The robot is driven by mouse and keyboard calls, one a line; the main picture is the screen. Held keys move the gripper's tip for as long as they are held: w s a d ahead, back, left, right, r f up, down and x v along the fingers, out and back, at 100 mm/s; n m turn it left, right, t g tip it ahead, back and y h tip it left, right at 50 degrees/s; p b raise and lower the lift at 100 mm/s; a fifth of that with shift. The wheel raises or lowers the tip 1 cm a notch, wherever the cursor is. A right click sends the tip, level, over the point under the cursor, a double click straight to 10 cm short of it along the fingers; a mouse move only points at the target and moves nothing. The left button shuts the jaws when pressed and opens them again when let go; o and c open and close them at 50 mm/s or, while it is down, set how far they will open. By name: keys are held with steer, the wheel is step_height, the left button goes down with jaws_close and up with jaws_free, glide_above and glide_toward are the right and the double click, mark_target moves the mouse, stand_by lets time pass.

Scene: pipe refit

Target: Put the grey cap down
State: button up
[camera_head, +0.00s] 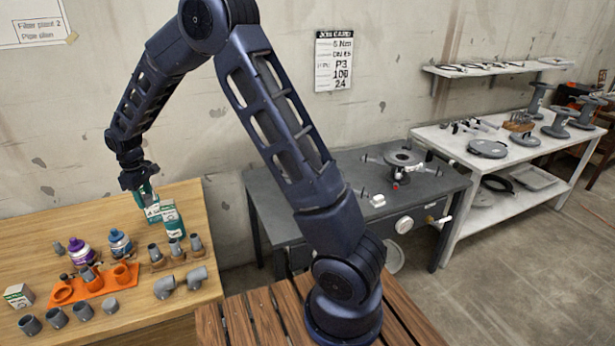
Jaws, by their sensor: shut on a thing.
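My gripper (143,189) points down at the back of the wooden bench on the left. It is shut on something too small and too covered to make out. A green-and-white carton (152,212) is directly at its fingertips, and I cannot tell whether they touch. I cannot make out a grey cap in the jaws. A short grey cap-like piece (110,305) sits on the front part of the bench, well away from my gripper.
A second carton (173,219) stands beside the first. The wooden bench (40,230) also bears two bottles, an orange holder (97,287), grey fittings, grey elbows (166,287) and several grey cups. A dark workbench (330,172) and white shelving table (455,142) stand to the right.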

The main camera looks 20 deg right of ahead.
steer(key=w+d+m, duration=0.3)
steer(key=w+d, duration=0.7)
steer(key=w, duration=0.2)
steer(key=m, duration=1)
glide_above(276, 180)
step_height(276, 180, down, 3)
step_height(276, 180, down, 20)
steer(key=shift+w+f, duration=0.1)
steer(key=shift+f, duration=0.2)
steer(key=o, duration=0.8)
steer(key=shift+o, duration=0.7)
